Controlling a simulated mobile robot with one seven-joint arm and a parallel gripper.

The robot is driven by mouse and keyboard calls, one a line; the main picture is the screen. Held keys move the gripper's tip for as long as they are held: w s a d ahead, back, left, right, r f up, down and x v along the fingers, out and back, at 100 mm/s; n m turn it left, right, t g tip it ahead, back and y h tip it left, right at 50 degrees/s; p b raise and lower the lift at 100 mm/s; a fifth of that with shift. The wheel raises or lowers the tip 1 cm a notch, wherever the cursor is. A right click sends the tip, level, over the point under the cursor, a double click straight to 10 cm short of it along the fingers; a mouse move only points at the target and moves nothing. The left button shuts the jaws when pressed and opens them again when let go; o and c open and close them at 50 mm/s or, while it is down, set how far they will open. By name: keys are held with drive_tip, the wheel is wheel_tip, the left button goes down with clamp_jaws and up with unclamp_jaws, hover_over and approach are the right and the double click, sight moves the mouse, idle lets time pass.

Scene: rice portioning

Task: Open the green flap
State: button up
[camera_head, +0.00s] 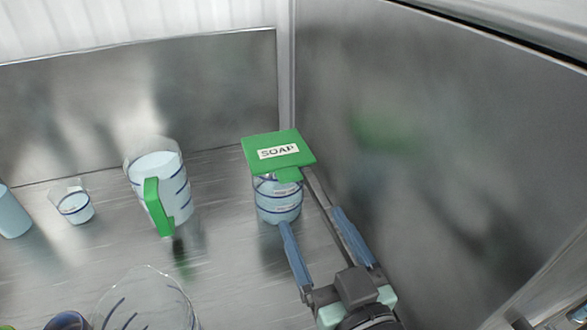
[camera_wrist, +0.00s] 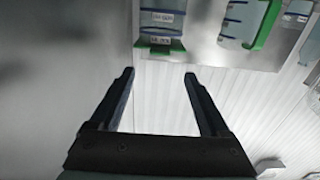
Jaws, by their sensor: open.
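The green flap (camera_head: 290,143), with a white SOAP label, lies over the top of a clear container (camera_head: 279,203) with blue bands and pale blue contents. A small green tab (camera_head: 289,175) sticks out at the flap's front edge. In the wrist view, green (camera_wrist: 163,47) shows at the end of the container (camera_wrist: 160,20), at the top. My gripper (camera_head: 311,216) is open and empty, its blue fingers apart. It is in front of the container, its left fingertip close to the container's lower front in the picture; I cannot tell whether they touch. The fingers also show in the wrist view (camera_wrist: 160,73).
A pitcher with a green handle (camera_head: 158,205) stands left of the container, with a small measuring cup (camera_head: 75,206) further left. A large clear vessel (camera_head: 147,310) is at the front. A metal wall (camera_head: 430,130) rises close on the right.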

sight(292, 180)
drive_tip(key=p+x, duration=0.1)
drive_tip(key=x, duration=0.9)
drive_tip(key=shift+w+p, duration=0.15)
drive_tip(key=shift+p, duration=0.2)
clamp_jaws()
idle(0.8)
